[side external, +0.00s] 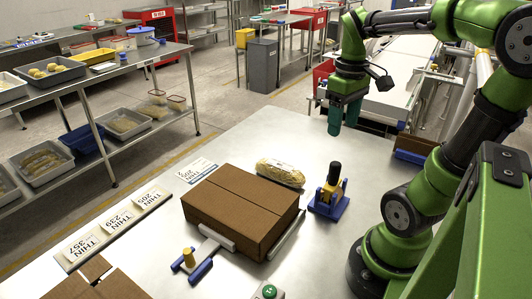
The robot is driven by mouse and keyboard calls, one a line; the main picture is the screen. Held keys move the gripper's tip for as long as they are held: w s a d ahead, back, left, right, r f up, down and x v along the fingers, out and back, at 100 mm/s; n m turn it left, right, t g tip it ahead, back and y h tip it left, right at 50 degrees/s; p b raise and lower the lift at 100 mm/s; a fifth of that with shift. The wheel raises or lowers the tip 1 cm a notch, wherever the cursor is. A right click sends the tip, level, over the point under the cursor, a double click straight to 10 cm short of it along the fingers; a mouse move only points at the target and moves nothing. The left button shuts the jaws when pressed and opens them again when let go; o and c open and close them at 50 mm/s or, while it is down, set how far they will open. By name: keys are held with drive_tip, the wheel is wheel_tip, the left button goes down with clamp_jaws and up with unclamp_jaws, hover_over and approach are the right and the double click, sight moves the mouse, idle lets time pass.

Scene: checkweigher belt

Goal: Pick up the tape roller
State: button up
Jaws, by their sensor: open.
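What looks like the tape roller (333,176), a yellow piece with a black upper part, stands upright on a blue base (327,208) on the metal table, right of a brown box. My gripper (343,124) hangs above and beyond it, green fingers pointing down. The fingers are open, with nothing visible between them, and apart from the roller.
The large brown box (240,208) sits left of the roller between grey guide bars, with a blue and yellow clamp (190,261) in front. A wrapped loaf (280,173) lies behind the box. Number cards (118,221) lie left. A green button (269,292) is at the front edge.

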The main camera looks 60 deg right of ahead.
sight(336, 163)
wheel_tip(336, 163, down, 8)
drive_tip(key=shift+f, duration=0.25)
drive_tip(key=shift+w+d+f, duration=0.1)
drive_tip(key=shift+f, duration=1.25)
drive_tip(key=shift+w+d+f, duration=0.1)
drive_tip(key=shift+f, duration=1.2)
clamp_jaws()
